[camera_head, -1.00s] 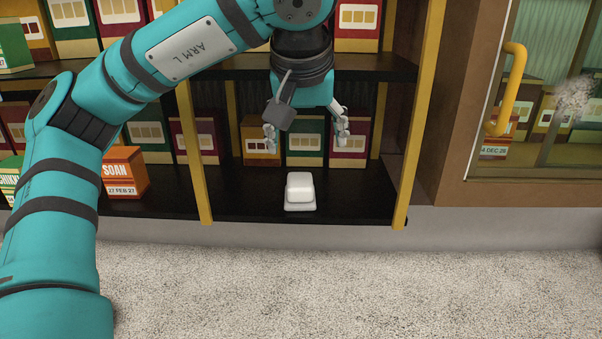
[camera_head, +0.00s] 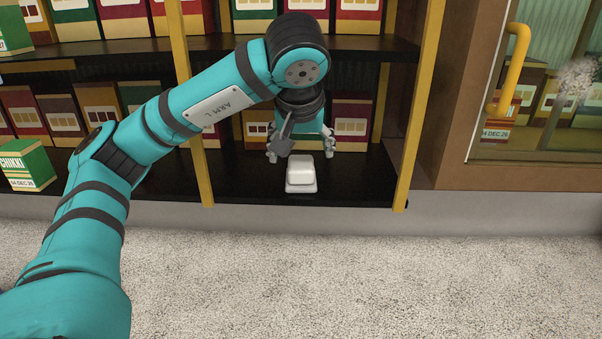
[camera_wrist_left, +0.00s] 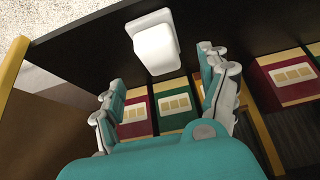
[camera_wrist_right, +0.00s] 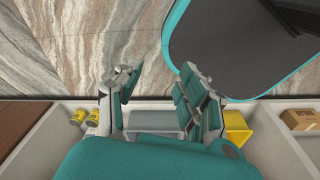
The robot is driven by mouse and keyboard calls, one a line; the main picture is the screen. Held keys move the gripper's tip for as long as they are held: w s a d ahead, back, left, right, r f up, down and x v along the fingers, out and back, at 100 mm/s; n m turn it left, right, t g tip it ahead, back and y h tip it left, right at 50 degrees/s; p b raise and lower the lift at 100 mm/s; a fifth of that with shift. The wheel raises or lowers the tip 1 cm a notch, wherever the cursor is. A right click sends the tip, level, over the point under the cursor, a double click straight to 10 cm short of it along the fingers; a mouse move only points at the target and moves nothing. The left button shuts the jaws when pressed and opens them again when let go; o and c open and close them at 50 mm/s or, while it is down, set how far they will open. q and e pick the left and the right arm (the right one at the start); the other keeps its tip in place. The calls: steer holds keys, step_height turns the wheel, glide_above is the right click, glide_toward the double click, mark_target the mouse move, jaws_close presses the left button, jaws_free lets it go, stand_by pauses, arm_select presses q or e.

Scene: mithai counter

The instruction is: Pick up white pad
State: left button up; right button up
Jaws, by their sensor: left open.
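A white rounded block (camera_head: 300,172) rests on a thin, slightly wider white base (camera_head: 301,188) on the dark lower shelf; I cannot tell which of the two is the white pad. In the left wrist view the block (camera_wrist_left: 155,47) lies beyond the fingertips, its base showing around its edge. My left gripper (camera_head: 300,148) points down just behind the block in the head view, fingers spread and empty, apart from it. It also shows in the left wrist view (camera_wrist_left: 160,72). My right gripper (camera_wrist_right: 158,75) has its fingers apart with nothing between them.
A yellow post (camera_head: 420,105) bounds the shelf bay on the right, another (camera_head: 195,130) on the left. Boxes (camera_head: 350,125) line the back under an upper shelf. A green CHIKKI box (camera_head: 27,167) stands at far left. The shelf's front edge is clear.

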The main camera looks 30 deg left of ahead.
mark_target(301, 161)
arm_select(q)
steer(key=shift+w+a+f, duration=0.1)
steer(key=shift+a+f, duration=0.05)
steer(key=p+x, duration=0.2)
steer(key=x, duration=0.2)
steer(key=shift+a+f+p, duration=0.1)
steer(key=shift+f+p, duration=0.05)
steer(key=shift+p, duration=0.2)
steer(key=shift+a+f, duration=0.1)
steer(key=shift+f, duration=0.2)
steer(key=shift+w+f, duration=0.1)
steer(key=shift+c, duration=1.3)
steer(key=c, duration=1)
arm_select(e)
steer(key=shift+s+d+r, duration=0.25)
steer(key=shift+s+r, duration=0.25)
steer(key=shift+r, duration=0.15)
steer(key=shift+s+d+r, duration=0.25)
steer(key=shift+s+r, duration=0.2)
steer(key=shift+r, duration=0.15)
steer(key=shift+f, duration=0.15)
